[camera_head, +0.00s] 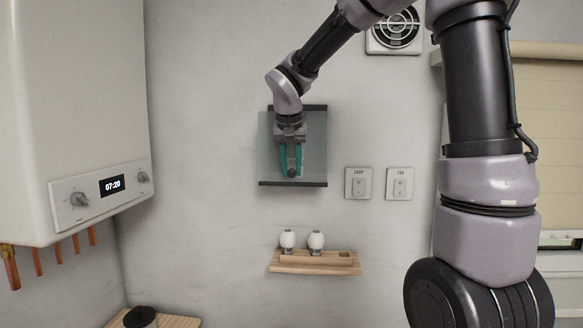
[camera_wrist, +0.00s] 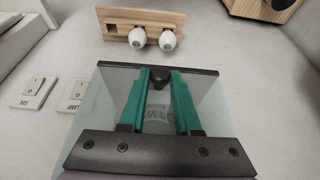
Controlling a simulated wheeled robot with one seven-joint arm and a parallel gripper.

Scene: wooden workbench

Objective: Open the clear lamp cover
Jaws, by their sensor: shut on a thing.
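The clear lamp cover (camera_head: 268,150) is a see-through pane with dark strips at top and bottom on the wall. It also shows in the wrist view (camera_wrist: 212,100), with a dark knob (camera_wrist: 161,76) near its far edge. My gripper (camera_head: 291,172) is in front of the cover with its teal fingers pointing down. In the wrist view my gripper (camera_wrist: 161,78) has its two fingertips on either side of the knob, shut on it. The cover looks slightly tilted off the wall. A pale label with letters shows behind the pane; the lamp inside is hard to make out.
Two wall switches (camera_head: 358,183) (camera_head: 399,183) are right of the cover. A wooden shelf (camera_head: 315,268) below holds two white bulbs (camera_head: 288,240) (camera_head: 316,241). A boiler (camera_head: 75,110) stands at left and a vent (camera_head: 394,33) is above. Bare wall lies between cover and boiler.

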